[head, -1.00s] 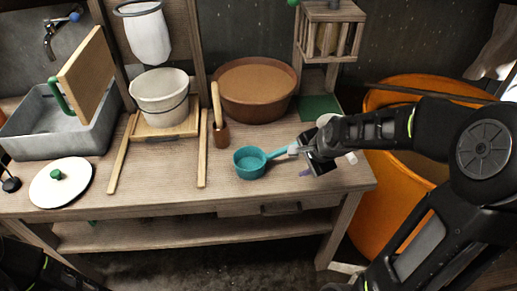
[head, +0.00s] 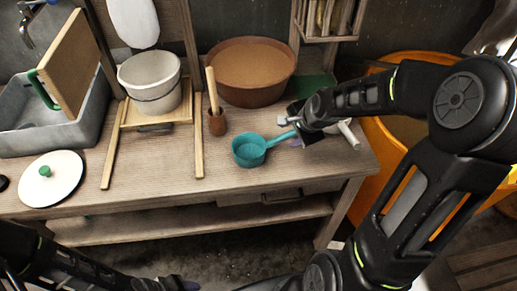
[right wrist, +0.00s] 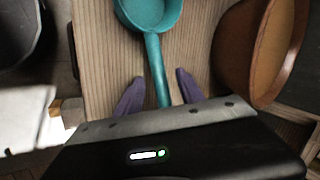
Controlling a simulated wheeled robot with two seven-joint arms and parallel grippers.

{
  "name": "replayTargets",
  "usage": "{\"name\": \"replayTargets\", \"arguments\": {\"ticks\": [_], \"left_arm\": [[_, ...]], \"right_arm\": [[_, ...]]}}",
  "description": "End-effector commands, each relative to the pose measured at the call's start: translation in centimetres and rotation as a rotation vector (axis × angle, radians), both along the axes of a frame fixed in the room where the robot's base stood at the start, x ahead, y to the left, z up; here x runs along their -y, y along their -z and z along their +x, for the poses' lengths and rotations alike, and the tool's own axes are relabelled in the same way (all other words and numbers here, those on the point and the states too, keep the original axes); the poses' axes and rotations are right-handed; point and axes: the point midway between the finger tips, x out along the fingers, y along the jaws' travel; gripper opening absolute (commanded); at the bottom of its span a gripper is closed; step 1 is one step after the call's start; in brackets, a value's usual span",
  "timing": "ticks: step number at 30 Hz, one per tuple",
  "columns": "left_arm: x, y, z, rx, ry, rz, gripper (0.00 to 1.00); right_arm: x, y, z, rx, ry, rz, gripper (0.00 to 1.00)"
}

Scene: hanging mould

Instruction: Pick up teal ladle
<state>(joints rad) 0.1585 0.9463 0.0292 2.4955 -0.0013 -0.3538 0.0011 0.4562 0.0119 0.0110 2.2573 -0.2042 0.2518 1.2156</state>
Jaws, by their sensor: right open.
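The teal ladle (head: 249,151) lies on the wooden bench, its bowl to the left and its handle pointing right toward my right gripper. My right gripper (head: 294,142) is open at the handle's end, near the bench's right side. In the right wrist view the ladle's handle (right wrist: 158,70) runs between the two purple fingertips (right wrist: 158,92), with gaps on both sides. The handle's end is hidden by the gripper body. My left arm shows dark at the bottom left of the head view; its jaws cannot be made out.
A brown basin (head: 252,72) stands behind the ladle, with a brown cup and wooden handle (head: 217,121) left of it. A white bucket (head: 150,82), a white lid (head: 50,178) and a grey sink (head: 70,135) are farther left. An orange tub (head: 381,150) stands right of the bench.

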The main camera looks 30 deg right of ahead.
Motion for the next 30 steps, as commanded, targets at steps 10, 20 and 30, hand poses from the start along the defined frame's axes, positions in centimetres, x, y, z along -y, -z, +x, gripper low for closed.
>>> {"name": "replayTargets", "arguments": {"ticks": [10, 20, 30], "left_arm": [[0.0, -0.1, 0.0, 0.0, 0.0, 0.0, 0.51], [0.0, -0.8, -0.1, -0.003, -0.001, 0.002, 0.51], [0.0, -0.8, -0.1, -0.003, -0.001, 0.003, 0.51]], "right_arm": [[0.0, 0.3, 0.2, 0.0, 0.0, 0.0, 0.45], [0.2, 3.7, 2.1, -0.002, -0.001, 0.0, 0.45], [0.2, 4.7, 2.7, 0.001, 0.001, 0.0, 0.45]]}}
